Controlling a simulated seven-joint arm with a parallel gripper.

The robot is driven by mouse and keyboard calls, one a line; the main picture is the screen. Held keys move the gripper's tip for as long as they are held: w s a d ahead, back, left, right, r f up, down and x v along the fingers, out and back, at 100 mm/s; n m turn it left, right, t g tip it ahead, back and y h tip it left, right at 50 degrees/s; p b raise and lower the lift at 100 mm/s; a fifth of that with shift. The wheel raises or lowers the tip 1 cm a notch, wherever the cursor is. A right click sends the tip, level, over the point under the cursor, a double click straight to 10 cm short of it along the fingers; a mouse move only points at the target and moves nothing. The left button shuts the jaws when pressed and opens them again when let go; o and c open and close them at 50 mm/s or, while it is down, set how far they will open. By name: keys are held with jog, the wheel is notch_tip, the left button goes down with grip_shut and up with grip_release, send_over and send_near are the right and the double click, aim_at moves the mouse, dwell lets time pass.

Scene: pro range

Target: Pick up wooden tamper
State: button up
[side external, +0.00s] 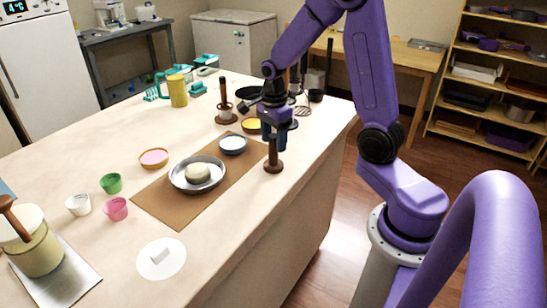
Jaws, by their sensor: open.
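A brown wooden tamper (273,166) stands upright on its wide round base near the right edge of the counter. Its thin stem rises toward my gripper (274,134), which points down directly above the base. My gripper is open, and its fingers are at the top of the stem. The fingers and wrist hide the tamper's upper end. I cannot tell whether the fingers touch the stem.
A brown board (180,213) beside the tamper holds a metal pan (177,178) with dough (197,172) and a blue bowl (233,145). A dark-stemmed tool (225,105) and a yellow bowl (251,125) stand behind.

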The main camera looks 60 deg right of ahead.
aim_at(274, 150)
jog(key=shift+s+a+f, duration=0.1)
jog(key=shift+a+f, duration=0.05)
jog(key=shift+f, duration=1.95)
grip_shut()
jog(key=shift+r, duration=0.1)
